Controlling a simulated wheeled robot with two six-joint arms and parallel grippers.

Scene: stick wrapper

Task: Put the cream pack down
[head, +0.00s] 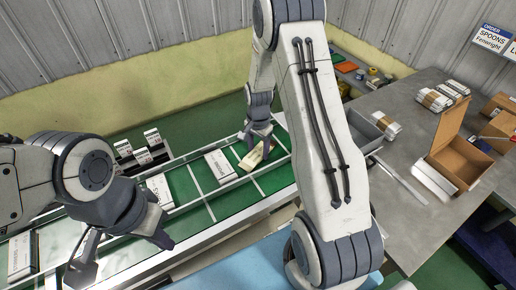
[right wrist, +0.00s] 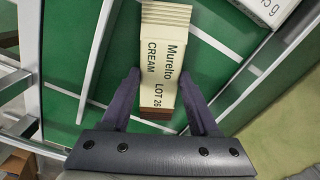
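The cream pack (right wrist: 162,60), printed "Muretto CREAM LOT 26", lies between the fingers of my right gripper (right wrist: 160,78) in the right wrist view. The fingertips meet its long sides with hardly any gap, so the gripper looks shut on it. In the head view the pack (head: 254,157) is at or just above the green belt, turned at an angle below my right gripper (head: 260,132). I cannot tell whether it touches the belt. My left gripper (head: 122,262) is open and empty over the near edge of the conveyor at the left.
The green conveyor (head: 190,187) has pale dividers. A white pack (head: 218,166) lies left of the cream pack, another (head: 159,190) farther left. Small boxes (head: 152,138) stand behind it. A grey table (head: 400,230) at right holds an open cardboard box (head: 456,155) and wrapped bundles (head: 384,124).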

